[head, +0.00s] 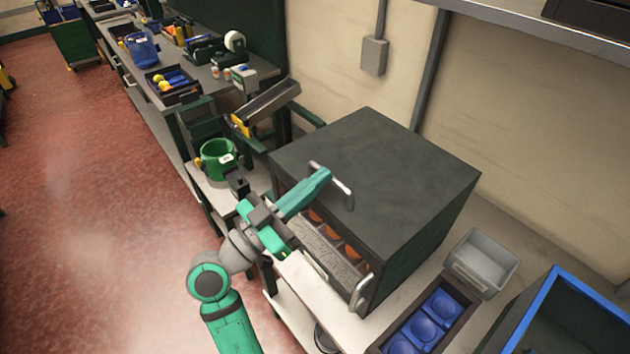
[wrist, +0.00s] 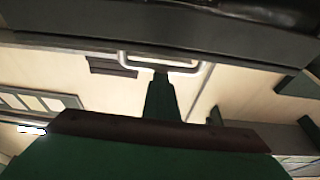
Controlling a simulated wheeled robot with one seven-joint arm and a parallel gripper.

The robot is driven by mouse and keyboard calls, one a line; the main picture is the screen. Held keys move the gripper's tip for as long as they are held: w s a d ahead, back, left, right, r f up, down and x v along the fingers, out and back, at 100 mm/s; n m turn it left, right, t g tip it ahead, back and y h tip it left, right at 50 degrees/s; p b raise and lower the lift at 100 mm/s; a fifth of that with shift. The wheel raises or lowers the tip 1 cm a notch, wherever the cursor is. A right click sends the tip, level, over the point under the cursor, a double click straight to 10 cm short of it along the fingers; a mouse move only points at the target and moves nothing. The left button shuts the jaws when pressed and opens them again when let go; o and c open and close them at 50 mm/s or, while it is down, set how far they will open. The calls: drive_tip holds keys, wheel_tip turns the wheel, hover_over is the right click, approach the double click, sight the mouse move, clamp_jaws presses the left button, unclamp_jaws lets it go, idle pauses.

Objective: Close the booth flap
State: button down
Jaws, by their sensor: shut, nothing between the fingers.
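The dark green booth (head: 420,185) stands on a bench in the head view. Its front is open, showing a grey tray (head: 325,255) with several oranges (head: 333,234). The flap appears raised, level with the roof; its outline is hard to separate from it. A metal bar handle (head: 348,193) stands out at the upper front edge and shows in the wrist view (wrist: 205,72) under a dark panel. My gripper (head: 322,175) is shut and empty, its tip beside the handle. In the wrist view my gripper (wrist: 161,80) overlaps the bar; I cannot tell whether they touch.
A second metal handle (head: 361,292) is low at the booth's front right corner. A blue-cupped tray (head: 425,322), a grey bin (head: 482,262) and a blue-rimmed crate (head: 540,290) are to the right. A green bucket (head: 217,160) stands left. The red floor (head: 90,200) is clear.

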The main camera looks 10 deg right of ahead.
drive_tip(key=r+v, duration=0.1)
drive_tip(key=v, duration=0.8)
drive_tip(key=shift+s+a+r, duration=0.25)
drive_tip(key=shift+s+a, duration=0.05)
drive_tip(key=shift+a, duration=0.1)
